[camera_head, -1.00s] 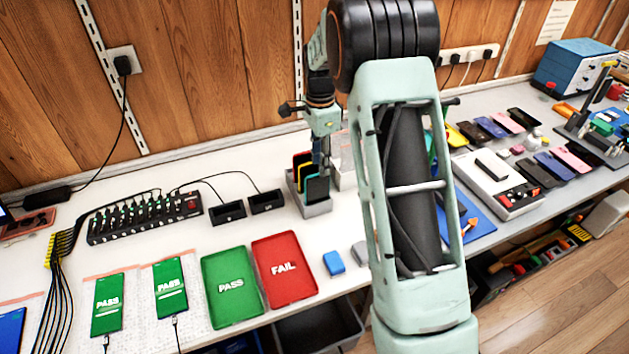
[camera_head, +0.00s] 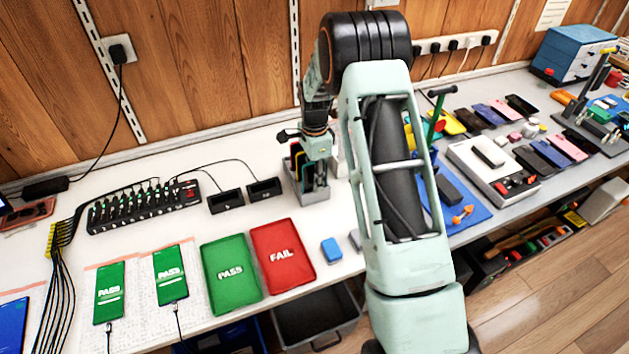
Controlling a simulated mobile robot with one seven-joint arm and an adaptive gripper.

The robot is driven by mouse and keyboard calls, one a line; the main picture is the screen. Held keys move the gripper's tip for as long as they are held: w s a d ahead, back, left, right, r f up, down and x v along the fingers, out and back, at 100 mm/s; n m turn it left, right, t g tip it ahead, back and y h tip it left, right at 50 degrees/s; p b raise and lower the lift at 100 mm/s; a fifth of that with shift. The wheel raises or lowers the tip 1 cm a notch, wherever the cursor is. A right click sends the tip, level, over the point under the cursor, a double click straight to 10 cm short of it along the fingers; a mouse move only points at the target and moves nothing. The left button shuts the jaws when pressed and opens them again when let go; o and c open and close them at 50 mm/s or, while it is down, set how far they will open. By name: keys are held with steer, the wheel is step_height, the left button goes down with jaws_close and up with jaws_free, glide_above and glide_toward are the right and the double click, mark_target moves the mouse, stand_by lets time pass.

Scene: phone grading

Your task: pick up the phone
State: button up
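Slim phones stand upright in a grey slotted rack (camera_head: 313,197) at the middle back of the bench. An orange-yellow phone edge (camera_head: 296,160) shows at the rack's left side. My gripper (camera_head: 318,172) points down over the rack, its fingers in among the phones' upper parts. The fingers are small and dark here, so I cannot tell whether they touch or grip a phone. Two phones with green PASS screens (camera_head: 109,292) (camera_head: 171,275) lie flat on bubble wrap at the front left, away from my gripper.
A green PASS tray (camera_head: 231,274) and a red FAIL tray (camera_head: 282,256) lie in front of the rack, with a blue block (camera_head: 331,250) beside them. Two black docks (camera_head: 225,201) (camera_head: 264,189) stand left of the rack. My arm covers part of the bench to the right.

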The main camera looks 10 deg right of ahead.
jaws_close()
steer(key=shift+r, duration=0.1)
stand_by(0.4)
